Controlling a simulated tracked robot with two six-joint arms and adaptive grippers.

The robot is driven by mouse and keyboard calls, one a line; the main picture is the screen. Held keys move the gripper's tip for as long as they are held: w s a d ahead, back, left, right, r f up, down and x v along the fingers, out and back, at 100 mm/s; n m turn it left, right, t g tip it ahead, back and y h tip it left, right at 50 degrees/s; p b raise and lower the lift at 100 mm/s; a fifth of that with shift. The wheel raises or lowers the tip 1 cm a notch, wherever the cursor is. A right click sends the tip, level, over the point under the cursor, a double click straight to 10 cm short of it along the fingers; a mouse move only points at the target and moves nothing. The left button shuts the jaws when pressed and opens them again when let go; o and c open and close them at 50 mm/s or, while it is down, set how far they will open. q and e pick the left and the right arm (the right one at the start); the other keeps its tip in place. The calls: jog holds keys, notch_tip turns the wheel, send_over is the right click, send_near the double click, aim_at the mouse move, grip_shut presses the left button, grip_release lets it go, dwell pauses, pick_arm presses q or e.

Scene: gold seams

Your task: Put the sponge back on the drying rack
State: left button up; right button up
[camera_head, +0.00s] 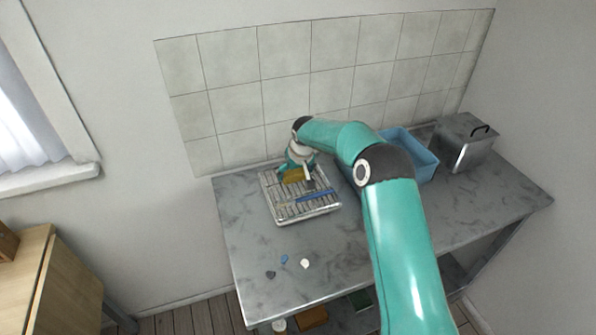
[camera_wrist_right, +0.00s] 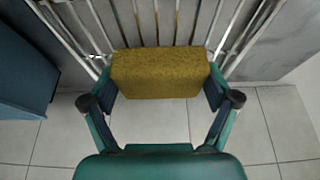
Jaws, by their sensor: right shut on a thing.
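The sponge (camera_wrist_right: 160,72) is a mustard-yellow block, seen between the two fingers of my right gripper (camera_wrist_right: 160,100) in the right wrist view. The gripper is shut on it. In the head view the sponge (camera_head: 293,175) shows at the back of the drying rack (camera_head: 304,215), partly hidden by my right gripper (camera_head: 300,172). The rack is a pale slatted tray on the grey table, and its slats (camera_wrist_right: 165,22) also show behind the sponge in the right wrist view. I cannot tell whether the sponge touches the slats. My left gripper is not in view.
A blue item (camera_head: 315,195) lies across the rack. A blue basin (camera_head: 412,157) and a metal box with a black handle (camera_head: 464,143) stand at the back right. Small pebble-like pieces (camera_head: 305,263) lie near the table's front left. The tiled wall (camera_head: 285,85) is close behind the rack.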

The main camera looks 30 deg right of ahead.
jog(key=shift+f, duration=0.4)
jog(key=shift+f, duration=0.15)
jog(key=o, duration=1)
